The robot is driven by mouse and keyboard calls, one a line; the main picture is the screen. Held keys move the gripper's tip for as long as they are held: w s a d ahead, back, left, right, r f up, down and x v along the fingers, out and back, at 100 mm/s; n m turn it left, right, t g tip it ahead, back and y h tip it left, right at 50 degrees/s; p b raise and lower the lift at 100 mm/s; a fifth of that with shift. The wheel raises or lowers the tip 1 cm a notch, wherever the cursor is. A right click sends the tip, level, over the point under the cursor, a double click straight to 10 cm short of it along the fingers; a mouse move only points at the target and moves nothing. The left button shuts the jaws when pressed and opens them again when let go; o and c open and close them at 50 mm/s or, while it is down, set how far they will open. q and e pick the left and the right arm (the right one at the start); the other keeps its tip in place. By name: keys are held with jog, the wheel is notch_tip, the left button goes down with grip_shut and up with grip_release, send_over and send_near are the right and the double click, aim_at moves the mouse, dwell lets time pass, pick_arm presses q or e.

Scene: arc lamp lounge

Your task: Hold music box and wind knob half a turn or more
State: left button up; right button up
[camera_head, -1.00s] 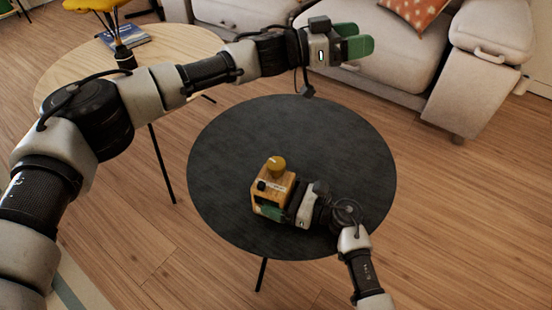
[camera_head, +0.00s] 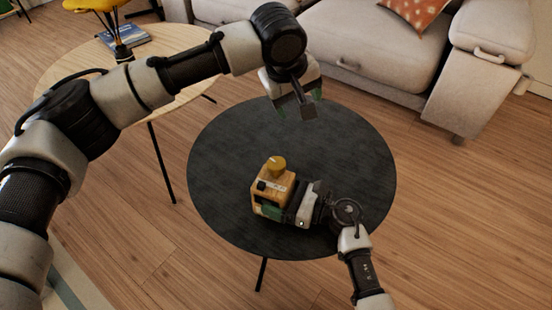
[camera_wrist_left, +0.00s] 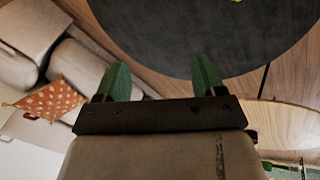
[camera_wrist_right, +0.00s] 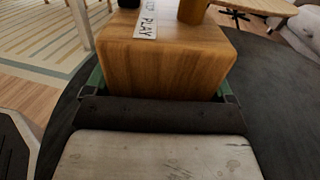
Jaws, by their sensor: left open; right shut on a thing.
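My left gripper (camera_head: 298,106) is open and empty above the table's far edge, apart from the box. It points downward, and its green fingers (camera_wrist_left: 160,80) stand wide apart in the left wrist view.
A pale wooden table (camera_head: 75,68) with a book (camera_head: 126,40) and a yellow item (camera_head: 95,4) stands at the back left. A light sofa (camera_head: 375,50) with an orange cushion (camera_head: 418,12) is behind. The black table's right side is clear.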

aim_at(276, 163)
pick_arm(q)
jog(key=s+a+g+y, duration=0.3)
jog(key=s+a, duration=0.1)
jog(key=s, duration=0.2)
notch_tip(276, 163, down, 12)
jog(key=shift+r, duration=0.15)
jog(key=shift+c, duration=0.2)
jog(key=c, duration=0.9)
